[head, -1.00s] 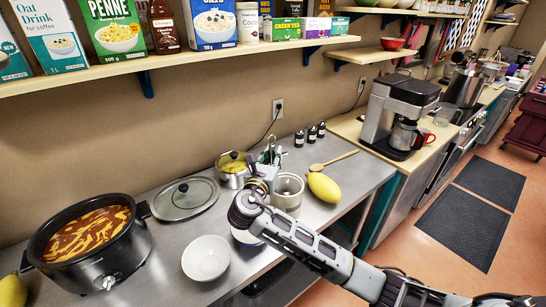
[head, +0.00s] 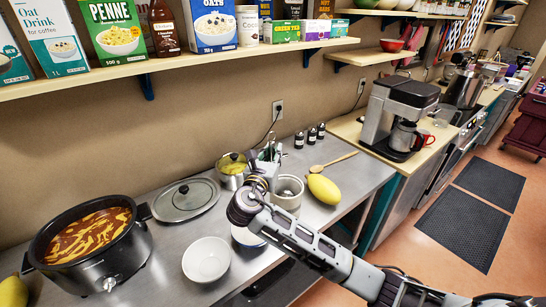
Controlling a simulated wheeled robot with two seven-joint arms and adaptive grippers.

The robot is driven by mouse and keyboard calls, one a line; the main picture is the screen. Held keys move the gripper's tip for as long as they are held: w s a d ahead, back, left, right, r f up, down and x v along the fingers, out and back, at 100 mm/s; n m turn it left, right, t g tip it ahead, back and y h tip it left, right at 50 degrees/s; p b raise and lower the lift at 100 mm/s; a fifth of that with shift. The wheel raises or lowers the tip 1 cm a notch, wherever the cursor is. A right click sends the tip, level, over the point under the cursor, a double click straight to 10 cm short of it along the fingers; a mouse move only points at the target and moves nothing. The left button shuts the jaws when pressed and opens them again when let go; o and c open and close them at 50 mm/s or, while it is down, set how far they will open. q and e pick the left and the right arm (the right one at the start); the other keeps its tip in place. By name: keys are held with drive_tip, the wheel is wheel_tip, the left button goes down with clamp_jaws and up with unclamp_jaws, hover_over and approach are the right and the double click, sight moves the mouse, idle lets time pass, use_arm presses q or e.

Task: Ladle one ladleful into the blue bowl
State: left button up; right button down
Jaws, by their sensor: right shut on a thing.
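A black slow cooker (head: 112,270) full of orange-brown swirled soup (head: 88,235) stands at the left of the steel counter. A bowl with a blue outside (head: 240,238) is mostly hidden behind my right arm. My right gripper (head: 262,172) is over the counter beside a grey crock (head: 288,194), its fingers partly hidden by its own wrist. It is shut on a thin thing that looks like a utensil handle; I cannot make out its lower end. No ladle shows clearly. My left gripper is not in view.
A white bowl (head: 206,261) stands left of the blue one. A glass lid (head: 184,200) lies behind. A small pot (head: 232,168), a yellow squash-like fruit (head: 323,189) and a wooden spoon (head: 335,160) lie near my right gripper. A shelf (head: 200,58) overhangs the back.

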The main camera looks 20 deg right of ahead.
drive_tip(key=shift+r, duration=7.55)
